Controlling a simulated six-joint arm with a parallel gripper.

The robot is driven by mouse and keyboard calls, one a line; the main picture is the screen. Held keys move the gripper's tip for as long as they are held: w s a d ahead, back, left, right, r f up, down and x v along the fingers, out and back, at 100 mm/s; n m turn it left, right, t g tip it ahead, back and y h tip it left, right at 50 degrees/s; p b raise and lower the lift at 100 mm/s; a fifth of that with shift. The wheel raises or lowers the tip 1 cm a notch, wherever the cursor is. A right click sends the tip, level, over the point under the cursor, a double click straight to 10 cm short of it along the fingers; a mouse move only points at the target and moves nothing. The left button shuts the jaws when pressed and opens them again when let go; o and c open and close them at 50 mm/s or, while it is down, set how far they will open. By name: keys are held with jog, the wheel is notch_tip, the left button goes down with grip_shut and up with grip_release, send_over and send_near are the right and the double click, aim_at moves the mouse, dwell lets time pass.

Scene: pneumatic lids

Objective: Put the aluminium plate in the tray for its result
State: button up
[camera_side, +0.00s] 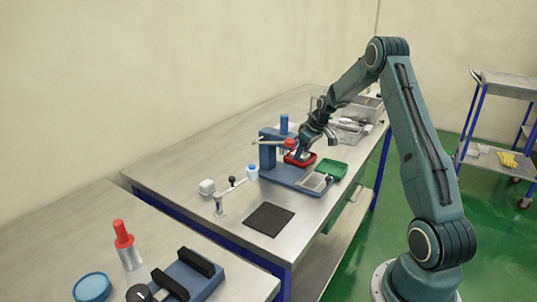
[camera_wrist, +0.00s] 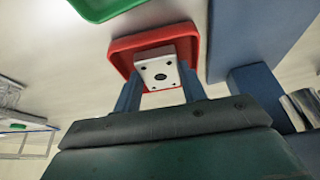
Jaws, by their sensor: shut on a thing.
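The aluminium plate (camera_wrist: 158,66), a pale square with a dark centre hole and small corner holes, is between the two blue fingers of my gripper (camera_wrist: 160,84) in the wrist view. My gripper is shut on it. Behind the plate in that view is the red tray (camera_wrist: 186,36). In the side view my gripper (camera_side: 303,151) is at the red tray (camera_side: 290,161), and the plate is too small to make out clearly. I cannot tell whether the plate touches the tray floor. The green tray (camera_side: 331,169) stands just right of the red one.
A blue fixture (camera_side: 268,160) with a red knob (camera_side: 289,143) stands close left of the red tray. Containers (camera_side: 349,132) stand behind the arm. A black mat (camera_side: 269,219) lies nearer, with bare bench around it.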

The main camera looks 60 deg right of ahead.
jog(key=shift+f, duration=0.25)
jog(key=o, duration=0.7)
jog(key=shift+o, duration=0.2)
jog(key=v, duration=1.2)
jog(key=shift+a+r, duration=0.1)
jog(key=shift+r, duration=0.1)
